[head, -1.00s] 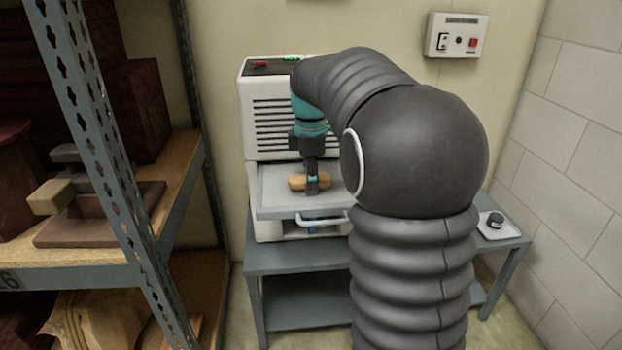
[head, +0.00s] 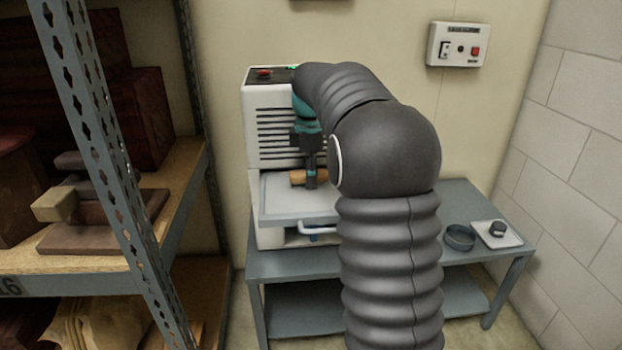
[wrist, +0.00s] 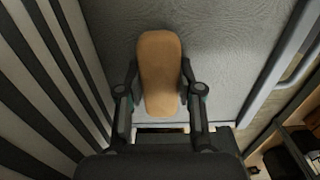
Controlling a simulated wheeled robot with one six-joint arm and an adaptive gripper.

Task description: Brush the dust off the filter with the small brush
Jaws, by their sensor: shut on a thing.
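The small brush (head: 298,178) has a tan wooden back, which also shows in the wrist view (wrist: 159,75). My gripper (head: 311,184) is shut on it, with one finger on each side of the wood in the wrist view (wrist: 159,88). The bristles are hidden beneath the back. The filter (head: 285,203) is a pale grey panel in a tray pulled out from the white machine (head: 255,125). The brush is over the filter, close to the machine's slatted front; I cannot tell whether it touches. No dust can be made out clearly. My arm hides the filter's right side.
The machine stands on a grey table (head: 460,205). A round dark dish (head: 460,238) and a white tray with a black knob-like piece (head: 498,233) are at the table's right. A metal shelf post (head: 110,170) stands at left. A switch box (head: 459,45) is on the wall.

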